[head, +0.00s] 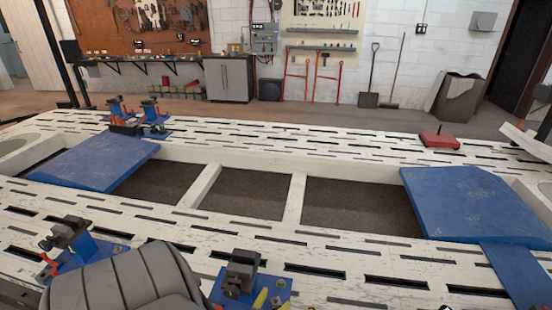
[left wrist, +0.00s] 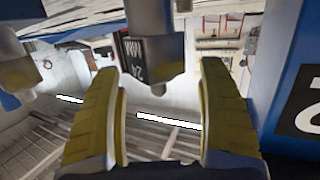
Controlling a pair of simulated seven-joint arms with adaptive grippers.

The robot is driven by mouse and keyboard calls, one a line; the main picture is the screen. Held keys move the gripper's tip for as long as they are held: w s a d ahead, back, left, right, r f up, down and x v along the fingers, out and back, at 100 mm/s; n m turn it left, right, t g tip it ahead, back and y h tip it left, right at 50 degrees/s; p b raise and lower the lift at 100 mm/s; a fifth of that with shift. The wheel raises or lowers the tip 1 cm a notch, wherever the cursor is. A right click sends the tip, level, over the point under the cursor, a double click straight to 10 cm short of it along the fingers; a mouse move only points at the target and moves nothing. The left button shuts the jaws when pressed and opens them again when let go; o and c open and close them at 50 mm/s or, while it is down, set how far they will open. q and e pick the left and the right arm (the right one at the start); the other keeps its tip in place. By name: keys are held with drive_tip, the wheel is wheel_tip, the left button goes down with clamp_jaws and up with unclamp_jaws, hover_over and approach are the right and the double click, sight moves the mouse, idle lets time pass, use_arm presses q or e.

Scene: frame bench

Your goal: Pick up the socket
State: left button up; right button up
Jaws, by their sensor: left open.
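No thing shows clearly as the socket in the head view. A second cylinder (left wrist: 14,62) is cut off at left. A black "24 MM" label (left wrist: 131,58) shows behind the middle one. My left gripper (left wrist: 163,75) is open and empty, with its yellow finger pads apart. In the head view its yellow tips (head: 268,298) show at the bottom edge, by a blue clamp base. My right gripper is not in view.
A dark clamp (head: 240,272) stands by my left gripper, and another clamp (head: 70,235) stands further left. The slotted white bench (head: 330,245) has open gaps. Blue ramps lie at left (head: 95,162) and right (head: 470,200). A red block (head: 439,139) rests at the back right.

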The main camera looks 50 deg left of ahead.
use_arm(q)
drive_tip(key=shift+s, duration=0.1)
clamp_jaws()
idle(0.3)
drive_tip(key=shift+r, duration=0.15)
